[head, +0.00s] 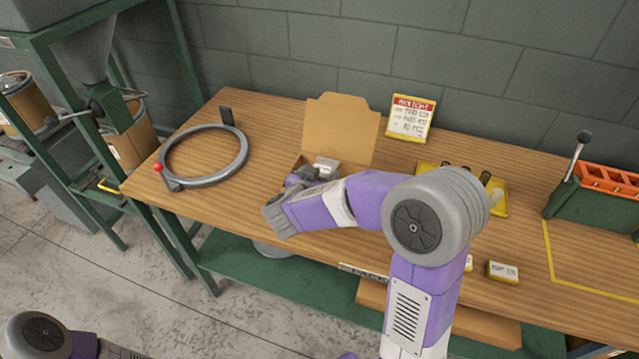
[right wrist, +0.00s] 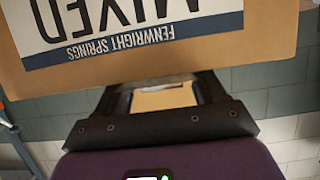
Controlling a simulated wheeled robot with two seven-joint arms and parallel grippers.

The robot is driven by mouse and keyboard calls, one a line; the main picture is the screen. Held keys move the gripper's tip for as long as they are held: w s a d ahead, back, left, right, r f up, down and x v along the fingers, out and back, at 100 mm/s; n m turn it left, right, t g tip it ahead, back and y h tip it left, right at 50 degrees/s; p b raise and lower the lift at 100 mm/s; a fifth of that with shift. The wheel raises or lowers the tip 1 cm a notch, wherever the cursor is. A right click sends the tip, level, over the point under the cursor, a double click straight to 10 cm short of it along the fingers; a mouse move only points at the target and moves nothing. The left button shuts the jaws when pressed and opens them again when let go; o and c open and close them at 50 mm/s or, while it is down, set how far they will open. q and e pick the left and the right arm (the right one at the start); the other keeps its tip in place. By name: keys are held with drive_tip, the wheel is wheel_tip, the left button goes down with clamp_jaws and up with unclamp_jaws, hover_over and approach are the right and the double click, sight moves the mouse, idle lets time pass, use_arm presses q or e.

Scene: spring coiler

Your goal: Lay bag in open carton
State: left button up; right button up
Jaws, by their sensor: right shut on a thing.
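The open carton (head: 341,130) stands on the bench with its brown lid raised at the back; my right arm hides most of its body. My right gripper (head: 305,173) is at the carton's opening, shut on what appears to be the bag (head: 326,165), a small pale grey thing mostly hidden. I cannot tell whether the bag touches the carton floor. My left gripper is out of view; only part of that arm shows at bottom left.
A grey ring (head: 205,182) with a red knob lies left on the bench. A printed card (head: 409,118) stands behind, right of the carton. A yellow tray (head: 503,205) is partly behind my arm. An orange rack (head: 608,180) and lever stand at right. Bench between ring and carton is clear.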

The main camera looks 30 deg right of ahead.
drive_tip(key=shift+f, duration=0.45)
drive_tip(key=shift+f, duration=0.55)
drive_tip(key=shift+f, duration=0.1)
drive_tip(key=o, duration=1.1)
drive_tip(key=shift+o, duration=0.2)
drive_tip(key=shift+r, duration=0.4)
drive_tip(key=p+v, duration=0.4)
drive_tip(key=v, duration=0.8)
